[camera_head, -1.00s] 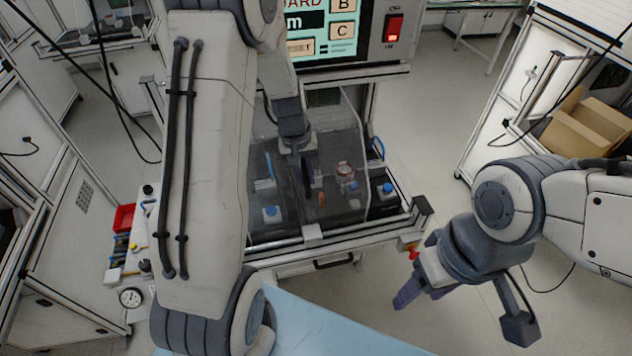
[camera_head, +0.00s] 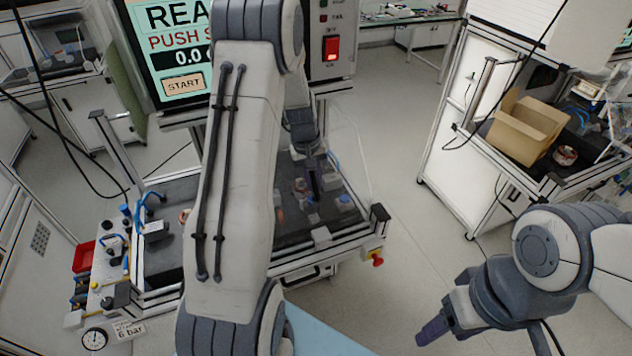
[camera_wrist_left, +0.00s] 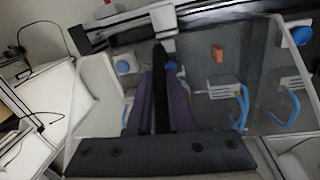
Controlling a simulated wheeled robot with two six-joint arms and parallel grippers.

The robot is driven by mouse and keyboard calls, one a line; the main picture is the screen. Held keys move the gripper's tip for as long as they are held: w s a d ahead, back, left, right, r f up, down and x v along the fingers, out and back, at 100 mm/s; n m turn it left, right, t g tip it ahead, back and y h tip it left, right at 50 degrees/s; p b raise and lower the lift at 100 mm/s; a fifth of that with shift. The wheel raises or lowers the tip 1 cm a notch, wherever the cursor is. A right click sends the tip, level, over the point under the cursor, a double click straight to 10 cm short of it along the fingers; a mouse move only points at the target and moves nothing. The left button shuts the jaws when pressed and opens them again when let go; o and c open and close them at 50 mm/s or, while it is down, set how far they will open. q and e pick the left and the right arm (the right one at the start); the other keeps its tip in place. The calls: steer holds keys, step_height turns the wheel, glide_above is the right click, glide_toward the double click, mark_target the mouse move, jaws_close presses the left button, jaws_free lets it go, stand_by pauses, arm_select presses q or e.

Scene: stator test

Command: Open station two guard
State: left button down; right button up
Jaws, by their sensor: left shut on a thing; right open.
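The guard (camera_head: 349,160) is a clear panel over the dark bench deck. In the head view its right edge lies near the bench's right end; its left part is hidden behind my left arm. My left gripper (camera_head: 313,187) is at the panel. In the left wrist view the gripper's fingers (camera_wrist_left: 160,90) are shut on a dark upright piece, which looks like the guard's handle. The guard (camera_wrist_left: 105,95) spreads around them, with fixtures visible through it. My right gripper (camera_head: 432,333) is open, empty and apart from the bench, at lower right.
A display (camera_head: 180,50) with a red switch (camera_head: 331,47) stands behind the bench. A red knob (camera_head: 377,260) is at the bench's front right corner. Fixtures with blue tubes (camera_head: 145,210) stand uncovered at left. A cardboard box (camera_head: 527,130) is on the right-hand bench. Floor between benches is clear.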

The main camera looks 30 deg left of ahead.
arm_select(q)
steer(key=shift+w+d, duration=0.1)
steer(key=shift+w, duration=0.05)
steer(key=c, duration=1)
jaws_free()
steer(key=shift+o, duration=0.8)
steer(key=shift+d, duration=0.1)
step_height(320, 180, up, 10)
steer(key=s+a+b, duration=0.1)
steer(key=b, duration=0.1)
steer(key=shift+r+b, duration=0.25)
steer(key=shift+b, duration=0.1)
steer(key=shift+a, duration=0.1)
